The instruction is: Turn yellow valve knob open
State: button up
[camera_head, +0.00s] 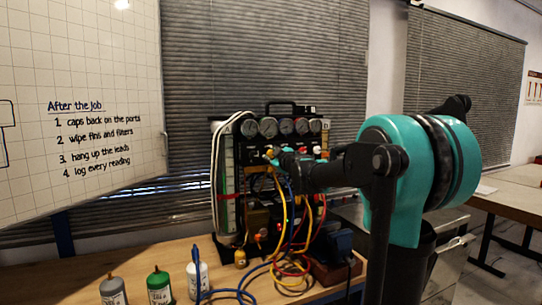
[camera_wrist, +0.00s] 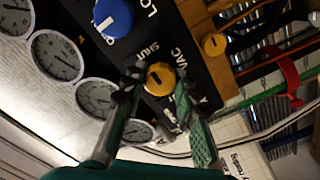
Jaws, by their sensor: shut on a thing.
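The yellow valve knob (camera_wrist: 160,78) sits on the rig's black panel in the wrist view, between white letters reading SHUT and VAC. My gripper (camera_wrist: 158,86) has one finger on each side of the knob and is shut on it. The fingertips cover parts of the panel lettering beside it. In the head view, my gripper (camera_head: 276,155) reaches the upper left part of the gauge rig (camera_head: 324,143), below the gauges. My arm and gripper hide the knob's details there.
Round gauges (camera_wrist: 57,55) line the panel. Yellow, red and blue hoses (camera_head: 285,265) hang below the rig onto the wooden bench (camera_head: 180,258). Several bottles stand at the front left.

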grip_shut()
jog(key=shift+n, duration=0.3)
jog(key=n, duration=0.8)
jog(key=shift+f, duration=0.15)
jog(key=n, duration=0.9)
jog(key=shift+f, duration=0.1)
jog(key=shift+n, duration=0.3)
